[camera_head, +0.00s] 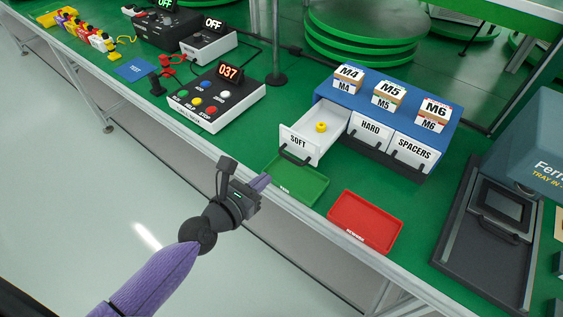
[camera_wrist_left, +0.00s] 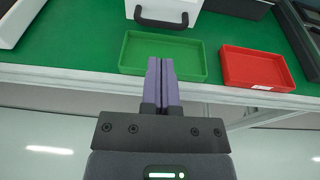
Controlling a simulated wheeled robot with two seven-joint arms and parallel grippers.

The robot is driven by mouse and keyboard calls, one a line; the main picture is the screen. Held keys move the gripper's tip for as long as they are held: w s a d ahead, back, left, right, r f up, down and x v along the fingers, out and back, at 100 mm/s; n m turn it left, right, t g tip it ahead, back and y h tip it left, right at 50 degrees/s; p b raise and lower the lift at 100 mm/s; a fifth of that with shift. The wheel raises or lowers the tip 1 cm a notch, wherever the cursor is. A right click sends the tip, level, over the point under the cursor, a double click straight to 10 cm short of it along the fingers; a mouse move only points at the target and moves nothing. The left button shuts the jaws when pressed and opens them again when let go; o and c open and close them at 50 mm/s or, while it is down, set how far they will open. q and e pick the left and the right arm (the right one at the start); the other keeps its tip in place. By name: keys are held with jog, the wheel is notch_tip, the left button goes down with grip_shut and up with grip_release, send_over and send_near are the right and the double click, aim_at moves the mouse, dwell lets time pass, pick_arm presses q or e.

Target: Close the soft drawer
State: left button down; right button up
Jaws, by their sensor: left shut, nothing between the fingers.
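The soft drawer (camera_head: 310,146) is a white drawer labelled SOFT, pulled out of the blue-topped drawer unit (camera_head: 401,106). A small yellow ring-shaped part (camera_head: 321,127) lies inside it. Its dark handle (camera_head: 294,158) faces the table's front edge; the handle also shows at the top of the left wrist view (camera_wrist_left: 161,21). My left gripper (camera_head: 261,182) is shut and empty. In the head view it is at the table's front edge, left of the green tray and apart from the drawer. Its purple fingers (camera_wrist_left: 162,80) overlap the green tray in the wrist view. My right gripper is not in view.
A green tray (camera_head: 300,185) lies in front of the soft drawer, with a red tray (camera_head: 365,222) to its right. The HARD (camera_head: 370,128) and SPACERS (camera_head: 412,151) drawers are closed. A box with a 037 display (camera_head: 216,100) stands to the left. A dark machine stands at the right.

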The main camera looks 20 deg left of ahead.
pick_arm(q)
jog(key=b+x, duration=0.1)
jog(key=x, duration=0.5)
jog(key=shift+f+b, duration=0.2)
jog(key=shift+b, duration=0.1)
jog(key=shift+w+d, duration=0.2)
jog(key=shift+w, duration=0.3)
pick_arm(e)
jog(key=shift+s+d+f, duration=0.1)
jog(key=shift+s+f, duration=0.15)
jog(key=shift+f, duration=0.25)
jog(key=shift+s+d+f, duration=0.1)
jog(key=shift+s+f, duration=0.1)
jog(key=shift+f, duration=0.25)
